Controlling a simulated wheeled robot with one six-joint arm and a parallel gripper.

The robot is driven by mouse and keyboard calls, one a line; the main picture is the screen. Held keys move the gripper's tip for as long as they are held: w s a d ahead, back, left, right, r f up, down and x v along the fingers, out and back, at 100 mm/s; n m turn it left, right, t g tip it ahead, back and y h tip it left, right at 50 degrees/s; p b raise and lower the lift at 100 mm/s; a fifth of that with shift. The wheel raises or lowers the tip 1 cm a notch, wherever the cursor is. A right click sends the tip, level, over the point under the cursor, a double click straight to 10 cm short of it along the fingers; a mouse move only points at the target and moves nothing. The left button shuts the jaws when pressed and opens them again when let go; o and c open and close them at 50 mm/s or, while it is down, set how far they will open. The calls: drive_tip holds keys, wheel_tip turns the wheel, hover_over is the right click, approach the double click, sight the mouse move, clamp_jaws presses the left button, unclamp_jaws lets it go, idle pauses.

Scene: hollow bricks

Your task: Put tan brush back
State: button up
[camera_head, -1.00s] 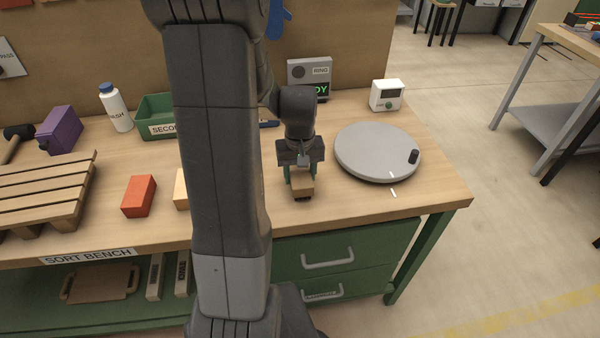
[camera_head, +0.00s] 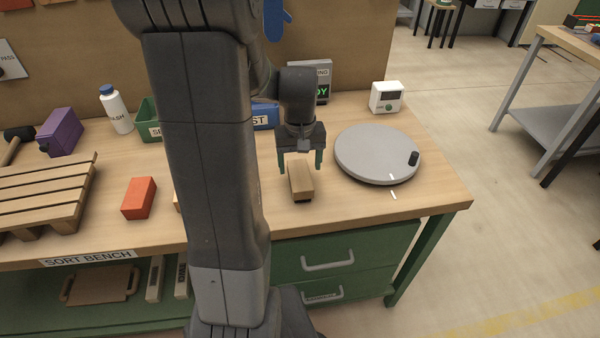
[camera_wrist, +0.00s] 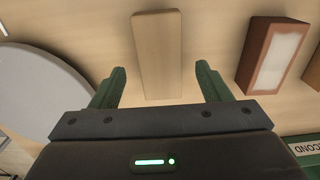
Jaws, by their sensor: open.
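The tan brush (camera_head: 301,178) is a wooden block with a dark underside in the body camera view. It stands on the bench top left of the grey round turntable. My gripper (camera_head: 301,163) is open just behind it on its far side. In the wrist view the brush (camera_wrist: 158,55) lies straight ahead, between the lines of the two green fingers of my gripper (camera_wrist: 160,84). The fingers are apart from its sides, with a gap on each side.
The grey turntable (camera_head: 377,153) with a black knob is close on the right. An orange brick (camera_head: 139,198) stands left. A purple block (camera_head: 60,132), a bottle (camera_head: 116,109), a slatted pallet (camera_head: 45,190) and a green bin (camera_head: 148,118) are further left. A blue bin (camera_head: 265,116) stands behind.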

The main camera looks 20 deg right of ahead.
sight(300, 174)
wheel_tip(300, 174, up, 7)
drive_tip(key=shift+r, duration=0.2)
